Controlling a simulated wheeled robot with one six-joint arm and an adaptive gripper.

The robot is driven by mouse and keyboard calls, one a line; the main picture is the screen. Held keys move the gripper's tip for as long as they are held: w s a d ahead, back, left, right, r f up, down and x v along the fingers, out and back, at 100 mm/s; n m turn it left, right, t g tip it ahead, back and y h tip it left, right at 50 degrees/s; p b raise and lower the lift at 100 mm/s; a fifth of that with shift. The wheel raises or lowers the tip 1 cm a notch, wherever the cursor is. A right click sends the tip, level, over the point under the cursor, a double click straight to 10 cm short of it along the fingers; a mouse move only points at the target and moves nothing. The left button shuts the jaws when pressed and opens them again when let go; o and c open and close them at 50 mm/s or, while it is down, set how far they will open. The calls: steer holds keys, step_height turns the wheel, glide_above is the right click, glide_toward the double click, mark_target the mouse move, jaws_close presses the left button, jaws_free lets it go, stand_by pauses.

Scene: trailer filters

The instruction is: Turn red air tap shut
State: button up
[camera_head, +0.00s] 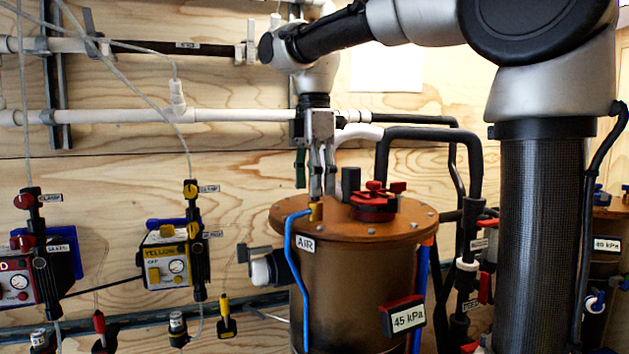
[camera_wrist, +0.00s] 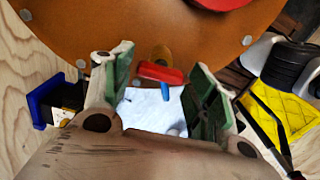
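The red air tap (camera_wrist: 160,73) shows in the wrist view as a small red handle beside a brass fitting (camera_wrist: 161,54) at the edge of the brown tank lid. A blue hose (camera_head: 290,262) runs down from the brass fitting, next to the AIR label (camera_head: 305,245). My gripper (camera_wrist: 162,88) is open, with green-padded fingers on either side of the red handle and visible gaps between. In the head view my gripper (camera_head: 316,188) points down just above the fitting, and its fingers hide the red handle.
The brown tank (camera_head: 350,275) has a red clamp cap (camera_head: 372,206) and a black post (camera_head: 350,183) right of my gripper. A black hose (camera_head: 430,133) arches behind. White pipes (camera_head: 110,116) run along the plywood wall. A yellow-labelled control box (camera_head: 168,258) hangs at left.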

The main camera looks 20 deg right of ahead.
steer(key=c, duration=0.6)
steer(key=shift+m, duration=0.4)
steer(key=m, duration=0.6)
steer(key=shift+m, duration=0.3)
steer(key=m, duration=0.5)
steer(key=shift+w, duration=0.1)
steer(key=m, duration=0.5)
steer(key=shift+d, duration=0.1)
steer(key=shift+m, duration=0.4)
